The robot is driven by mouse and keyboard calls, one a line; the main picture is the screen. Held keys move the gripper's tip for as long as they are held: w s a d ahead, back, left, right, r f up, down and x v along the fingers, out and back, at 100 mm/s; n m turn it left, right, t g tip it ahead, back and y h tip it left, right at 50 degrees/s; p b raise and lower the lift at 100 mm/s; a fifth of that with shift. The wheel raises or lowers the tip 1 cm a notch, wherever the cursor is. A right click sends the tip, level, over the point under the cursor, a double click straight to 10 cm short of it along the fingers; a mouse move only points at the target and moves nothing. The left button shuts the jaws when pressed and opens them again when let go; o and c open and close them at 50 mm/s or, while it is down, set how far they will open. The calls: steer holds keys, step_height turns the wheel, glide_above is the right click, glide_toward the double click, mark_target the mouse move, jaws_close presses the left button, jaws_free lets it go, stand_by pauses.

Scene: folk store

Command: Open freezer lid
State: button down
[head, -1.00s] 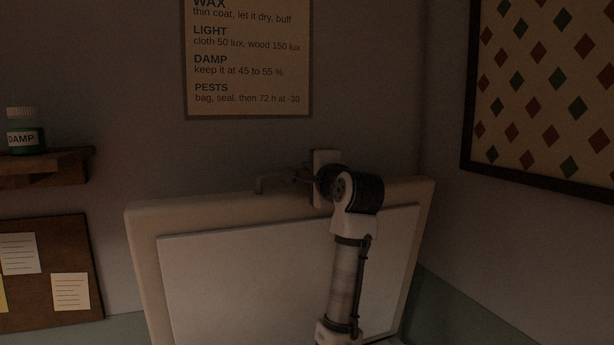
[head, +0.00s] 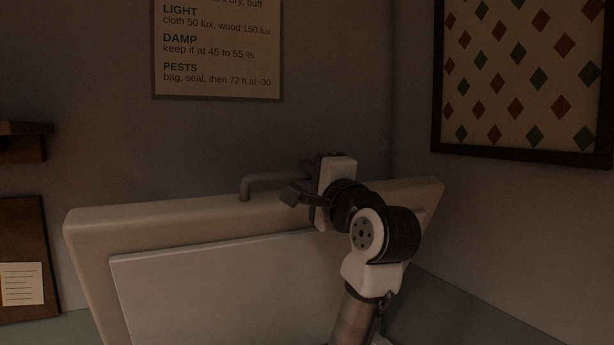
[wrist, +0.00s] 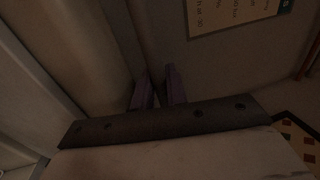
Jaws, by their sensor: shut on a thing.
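The freezer lid (head: 85,235) stands raised in the head view, its pale inner panel (head: 200,285) facing me. A bar handle (head: 262,180) runs along its top edge. My gripper (head: 306,175) is at the right end of the handle and shut on it, though the wrist partly hides the contact. In the wrist view the two dark fingers (wrist: 160,92) point away beside the pale lid surface (wrist: 75,50). The handle is hard to make out between them. The freezer body below is out of the head view.
A wall sign (head: 218,50) hangs behind the lid. A framed diamond-pattern panel (head: 520,75) is on the right wall. A wooden shelf (head: 22,145) and a notice board (head: 25,220) are at the left.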

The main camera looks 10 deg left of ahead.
steer(key=c, duration=1.5)
jaws_free()
steer(key=b+v, duration=0.4)
steer(key=v, duration=0.9)
steer(key=shift+s+d, duration=0.25)
steer(key=shift+s, duration=0.1)
